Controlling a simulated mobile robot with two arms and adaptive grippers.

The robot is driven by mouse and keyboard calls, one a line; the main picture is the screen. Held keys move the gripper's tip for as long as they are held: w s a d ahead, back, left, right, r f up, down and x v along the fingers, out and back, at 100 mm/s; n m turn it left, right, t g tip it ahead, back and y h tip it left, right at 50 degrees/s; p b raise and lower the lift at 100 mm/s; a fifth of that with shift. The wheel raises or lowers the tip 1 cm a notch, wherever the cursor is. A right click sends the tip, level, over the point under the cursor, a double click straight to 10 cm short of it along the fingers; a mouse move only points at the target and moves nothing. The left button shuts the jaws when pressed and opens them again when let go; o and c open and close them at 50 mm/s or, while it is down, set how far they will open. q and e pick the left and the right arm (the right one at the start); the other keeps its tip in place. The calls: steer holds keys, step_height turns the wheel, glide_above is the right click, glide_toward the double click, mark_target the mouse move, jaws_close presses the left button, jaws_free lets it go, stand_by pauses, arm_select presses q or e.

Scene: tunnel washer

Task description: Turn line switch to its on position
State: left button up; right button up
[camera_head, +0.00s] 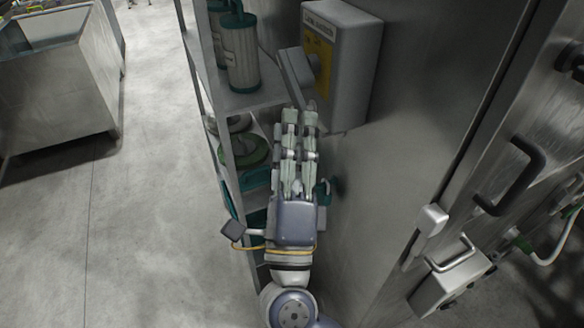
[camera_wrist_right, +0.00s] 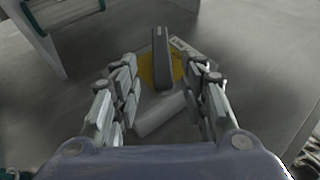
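The line switch is a grey box (camera_head: 352,62) on the steel wall, with a yellow plate (camera_head: 318,50) and a grey turning handle (camera_head: 296,76). In the right wrist view the long handle (camera_wrist_right: 161,58) stands upright in the picture over the yellow plate (camera_wrist_right: 146,72). My right gripper (camera_head: 300,112) is just below the handle in the head view. In the right wrist view my right gripper (camera_wrist_right: 163,88) is open, with the handle beyond and between its fingers. I cannot tell whether a fingertip touches it. My left gripper is not in view.
A metal shelf (camera_head: 262,98) with green-and-grey canisters (camera_head: 240,52) stands close left of the switch. A steel panel with a black handle (camera_head: 510,176) is at the right. A steel bin (camera_head: 60,85) stands far left, with clear floor (camera_head: 150,200) between.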

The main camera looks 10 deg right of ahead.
steer(key=d+v, duration=0.1)
steer(key=v, duration=0.6)
steer(key=shift+a, duration=0.5)
steer(key=shift+s, duration=0.1)
steer(key=shift+c, duration=0.6)
